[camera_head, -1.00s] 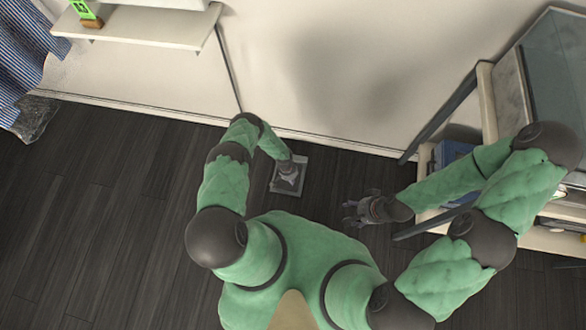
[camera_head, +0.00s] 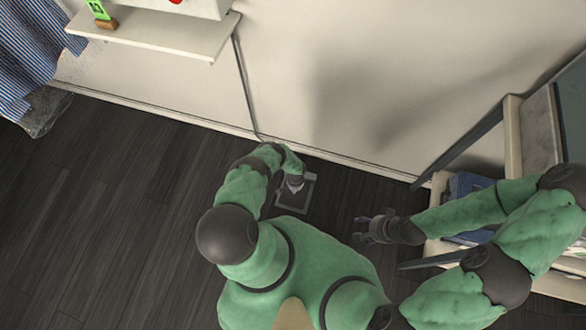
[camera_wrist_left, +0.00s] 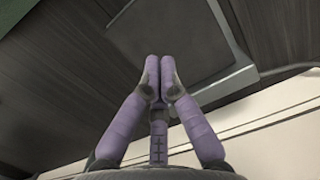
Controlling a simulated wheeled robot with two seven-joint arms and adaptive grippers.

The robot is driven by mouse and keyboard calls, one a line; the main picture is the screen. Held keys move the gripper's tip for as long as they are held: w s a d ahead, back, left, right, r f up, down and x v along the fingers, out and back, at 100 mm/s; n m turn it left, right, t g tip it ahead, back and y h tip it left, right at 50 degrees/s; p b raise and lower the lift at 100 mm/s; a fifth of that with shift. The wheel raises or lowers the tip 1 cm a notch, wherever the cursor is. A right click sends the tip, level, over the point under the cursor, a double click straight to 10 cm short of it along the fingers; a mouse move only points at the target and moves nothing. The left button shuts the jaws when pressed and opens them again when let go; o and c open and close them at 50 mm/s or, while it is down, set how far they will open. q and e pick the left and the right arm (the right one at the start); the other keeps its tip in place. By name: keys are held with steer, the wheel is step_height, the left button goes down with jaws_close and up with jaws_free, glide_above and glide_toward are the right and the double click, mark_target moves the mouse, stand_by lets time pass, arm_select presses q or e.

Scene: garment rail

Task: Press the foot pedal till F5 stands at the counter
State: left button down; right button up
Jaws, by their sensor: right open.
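The foot pedal is a grey square plate in a frame (camera_head: 291,203) on the dark floor near the wall. Its dark plate (camera_wrist_left: 168,32) also shows in the left wrist view. My left gripper (camera_head: 295,184) reaches down over the pedal. In the left wrist view its purple fingertips (camera_wrist_left: 160,63) are together with nothing between them, in front of the plate; I cannot tell whether they touch it. My right gripper (camera_head: 364,230) is open and empty above the floor, right of the pedal. No garment label F5 is readable.
A white shelf counter (camera_head: 160,30) at the upper left bears a green sign (camera_head: 98,10) and a red spot on a white box. A blue striped garment (camera_head: 30,60) hangs at far left. A cable runs down the wall. A shelf unit (camera_head: 513,135) stands right; the left floor is clear.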

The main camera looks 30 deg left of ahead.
mark_target(293, 197)
arm_select(q)
steer(key=shift+s+f+b, duration=0.2)
steer(key=shift+f+b, duration=1.2)
steer(key=shift+f, duration=0.35)
steer(key=shift+s+f+b, duration=0.15)
steer(key=shift+f+b, duration=1.25)
steer(key=shift+f, duration=0.35)
